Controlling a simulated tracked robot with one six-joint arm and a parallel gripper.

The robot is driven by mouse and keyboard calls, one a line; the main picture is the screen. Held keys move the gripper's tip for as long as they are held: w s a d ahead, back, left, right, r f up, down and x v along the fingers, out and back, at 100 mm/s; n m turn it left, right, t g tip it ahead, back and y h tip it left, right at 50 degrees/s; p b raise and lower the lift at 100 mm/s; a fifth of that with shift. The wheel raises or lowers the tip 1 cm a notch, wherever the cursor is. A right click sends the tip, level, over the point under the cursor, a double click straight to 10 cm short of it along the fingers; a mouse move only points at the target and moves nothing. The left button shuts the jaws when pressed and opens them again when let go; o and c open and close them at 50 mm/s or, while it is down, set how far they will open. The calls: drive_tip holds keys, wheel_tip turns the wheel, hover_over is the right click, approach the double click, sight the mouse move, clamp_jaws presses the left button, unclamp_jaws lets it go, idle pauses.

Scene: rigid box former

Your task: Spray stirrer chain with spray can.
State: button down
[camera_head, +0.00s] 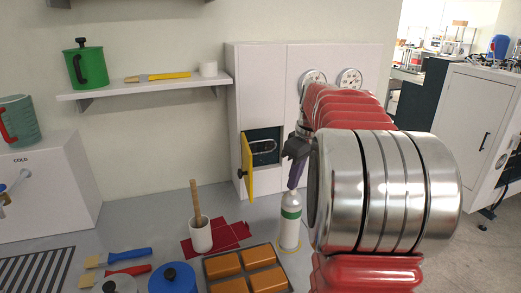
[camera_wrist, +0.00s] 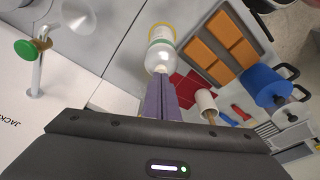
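The spray can (camera_head: 290,228), white with a green band, stands upright at a yellow ring on the bench. It also shows in the wrist view (camera_wrist: 161,55), straight ahead of the fingers. My gripper (camera_head: 293,186) points down at the can's top from above. In the wrist view its purple fingers (camera_wrist: 163,82) are close together at the can's narrow white top and appear shut on it; the contact itself is partly hidden. The stirrer chain (camera_head: 264,146) shows as a pale loop inside a dark compartment of the white cabinet, behind an open yellow door (camera_head: 248,168).
A white cup (camera_head: 201,237) with a wooden handle stands on a red mat (camera_head: 232,232) left of the can. An orange-block tray (camera_head: 237,252), a blue pot (camera_head: 172,278) and brushes (camera_head: 128,256) lie nearby. A shelf (camera_head: 150,88) hangs behind. My arm hides the right side.

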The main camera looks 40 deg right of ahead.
idle(0.4)
drive_tip(key=shift+r, duration=0.65)
drive_tip(key=shift+w+v, duration=0.2)
drive_tip(key=shift+v, duration=0.8)
drive_tip(key=shift+w+v, duration=0.2)
drive_tip(key=shift+v, duration=0.75)
drive_tip(key=shift+w+v, duration=0.2)
drive_tip(key=shift+v, duration=0.8)
drive_tip(key=shift+a+r, duration=0.1)
drive_tip(key=shift+a, duration=0.05)
